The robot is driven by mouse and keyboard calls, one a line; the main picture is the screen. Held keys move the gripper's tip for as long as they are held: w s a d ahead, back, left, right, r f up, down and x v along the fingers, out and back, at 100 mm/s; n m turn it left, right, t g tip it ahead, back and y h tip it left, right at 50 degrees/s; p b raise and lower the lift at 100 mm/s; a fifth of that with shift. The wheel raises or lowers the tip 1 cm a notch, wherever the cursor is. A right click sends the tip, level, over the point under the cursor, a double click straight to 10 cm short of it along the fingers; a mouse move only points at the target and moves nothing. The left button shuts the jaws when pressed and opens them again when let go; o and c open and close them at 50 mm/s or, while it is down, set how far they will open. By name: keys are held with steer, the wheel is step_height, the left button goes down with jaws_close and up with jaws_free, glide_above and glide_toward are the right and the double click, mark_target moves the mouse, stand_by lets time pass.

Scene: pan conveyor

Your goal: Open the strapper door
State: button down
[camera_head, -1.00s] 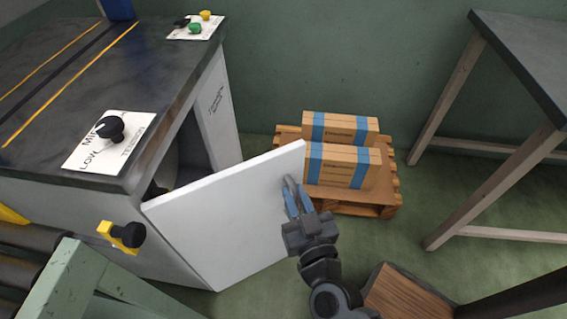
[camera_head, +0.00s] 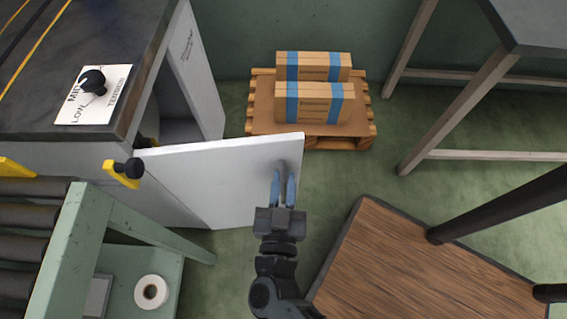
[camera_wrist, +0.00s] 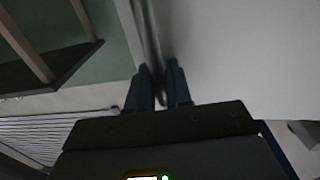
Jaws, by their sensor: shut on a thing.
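The white strapper door (camera_head: 230,170) stands swung out from the grey strapper cabinet (camera_head: 60,150), with the dark inside partly showing behind it. My gripper (camera_head: 283,178) is at the door's free end, on its front face. In the wrist view my gripper (camera_wrist: 158,82) has its two blue fingers close together around a grey bar handle (camera_wrist: 152,45). The white door panel (camera_wrist: 240,50) fills the right of that view. In the head view the handle is mostly hidden by the fingers.
A wooden pallet (camera_head: 352,137) with blue-striped boxes (camera_head: 314,103) stands behind the door by the wall. A green roller conveyor frame (camera_head: 62,240) with a tape roll (camera_head: 151,291) is at lower left. A wood-topped platform (camera_head: 390,260) is at lower right, a table (camera_head: 535,25) at upper right.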

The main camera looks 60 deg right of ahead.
steer(key=shift+s+a+f, duration=0.2)
steer(key=shift+a+f, duration=0.05)
steer(key=shift+a, duration=0.05)
steer(key=c, duration=1.4)
jaws_free()
steer(key=shift+o, duration=0.9)
steer(key=shift+r, duration=0.15)
